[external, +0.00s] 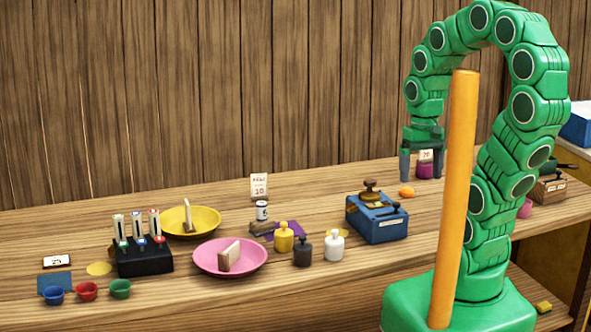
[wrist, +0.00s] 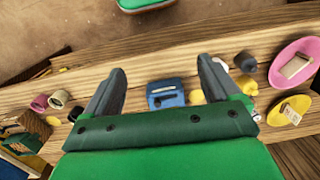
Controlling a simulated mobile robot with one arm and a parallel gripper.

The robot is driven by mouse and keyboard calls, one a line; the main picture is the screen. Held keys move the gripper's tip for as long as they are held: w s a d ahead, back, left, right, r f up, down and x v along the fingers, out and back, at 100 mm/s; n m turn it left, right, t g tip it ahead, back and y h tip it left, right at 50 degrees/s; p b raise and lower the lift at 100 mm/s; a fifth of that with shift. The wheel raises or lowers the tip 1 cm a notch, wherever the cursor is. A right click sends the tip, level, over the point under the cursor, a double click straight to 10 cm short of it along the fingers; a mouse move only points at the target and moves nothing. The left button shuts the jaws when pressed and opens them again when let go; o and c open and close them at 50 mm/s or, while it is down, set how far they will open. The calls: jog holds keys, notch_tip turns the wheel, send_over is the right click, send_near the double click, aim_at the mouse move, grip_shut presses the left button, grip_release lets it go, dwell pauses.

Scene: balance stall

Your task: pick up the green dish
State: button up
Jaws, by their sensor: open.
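The green dish (external: 120,289) is a small round bowl at the front left of the table in the external view. It stands upright, just right of a red dish (external: 87,291) and a blue dish (external: 54,295). My gripper (external: 421,160) is far to its right, above the right part of the table, with its fingers pointing down. In the wrist view my gripper (wrist: 162,78) is open with nothing between its fingers. I cannot make out the green dish in the wrist view.
A black rack (external: 145,261) with upright pieces stands just behind the green dish. A pink pan (external: 207,267) and a yellow pan (external: 205,221) are to its right. Bottles and a blue box (external: 378,225) stand between there and my gripper.

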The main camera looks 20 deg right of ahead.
aim_at(112, 289)
jog(key=w+a+f+m+t+y, duration=0.2)
jog(key=w+a+y, duration=0.1)
jog(key=w+a, duration=0.95)
jog(key=w+a+f+m+y, duration=0.2)
jog(key=a, duration=1)
jog(key=w+a+f+m+y, duration=0.1)
jog(key=a+m+y, duration=0.1)
jog(key=a, duration=1.1)
jog(key=s+a+f+m+t+y, duration=0.1)
jog(key=a+f+m+y, duration=0.2)
jog(key=a, duration=0.6)
jog(key=a+f+m+y, duration=0.1)
jog(key=a+f+m, duration=0.3)
jog(key=a, duration=0.6)
jog(key=s+a+f+m+t, duration=0.1)
jog(key=a+f+m, duration=0.2)
jog(key=s+a+f+m+t, duration=0.1)
jog(key=a+f+m, duration=0.2)
jog(key=f, duration=0.1)
jog(key=s+a+f+m+y, duration=0.1)
jog(key=s+a+f+m, duration=0.1)
jog(key=a+f+m, duration=0.1)
jog(key=shift+s+a+f+t, duration=0.1)
jog(key=shift+a+f+t, duration=0.2)
jog(key=shift+t, duration=0.1)
jog(key=shift+x, duration=3.95)
jog(key=c, duration=1.1)
